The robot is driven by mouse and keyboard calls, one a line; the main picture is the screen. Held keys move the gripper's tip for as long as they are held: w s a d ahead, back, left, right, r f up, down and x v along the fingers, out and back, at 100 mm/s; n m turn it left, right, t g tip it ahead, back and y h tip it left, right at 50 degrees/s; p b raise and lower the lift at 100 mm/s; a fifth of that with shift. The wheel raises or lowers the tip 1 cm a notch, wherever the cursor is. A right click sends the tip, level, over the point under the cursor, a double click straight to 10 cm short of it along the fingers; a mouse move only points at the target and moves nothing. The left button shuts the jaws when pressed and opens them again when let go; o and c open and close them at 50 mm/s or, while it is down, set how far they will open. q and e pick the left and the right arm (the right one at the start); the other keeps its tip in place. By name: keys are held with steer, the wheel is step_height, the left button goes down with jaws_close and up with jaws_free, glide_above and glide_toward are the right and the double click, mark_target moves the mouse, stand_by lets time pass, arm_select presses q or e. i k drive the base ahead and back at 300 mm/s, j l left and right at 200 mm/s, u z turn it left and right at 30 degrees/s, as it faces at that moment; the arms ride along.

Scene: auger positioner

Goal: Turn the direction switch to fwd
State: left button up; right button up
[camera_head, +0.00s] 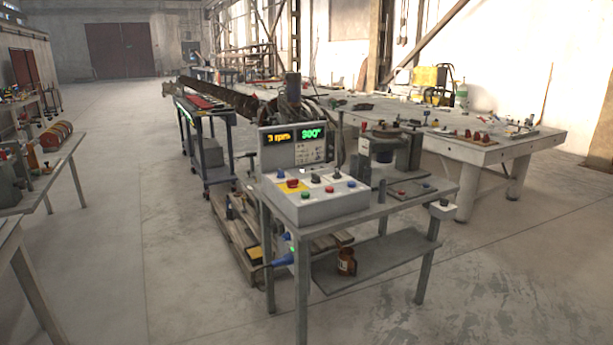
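A grey control box (322,207) stands on a metal table in the middle of the view. Its sloped face carries several coloured buttons and knobs, among them a red one on a yellow plate (291,185). A display panel (292,147) rises behind it and reads "3 rpm" in yellow and "300°" in green. The direction switch is too small to tell apart from the other knobs, and its setting cannot be read. Neither of my grippers shows in the view.
The metal table (418,201) has a lower shelf with a brown bottle (346,262). A long auger (222,96) lies behind on a wheeled cart (205,128). A large white workbench (482,153) stands at right. The floor (150,270) in front and left is clear.

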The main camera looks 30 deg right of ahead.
mark_target(315, 178)
steer(key=i+l+z, duration=0.1)
steer(key=z, duration=0.3)
steer(key=i+l+z, duration=0.1)
steer(key=z, duration=0.25)
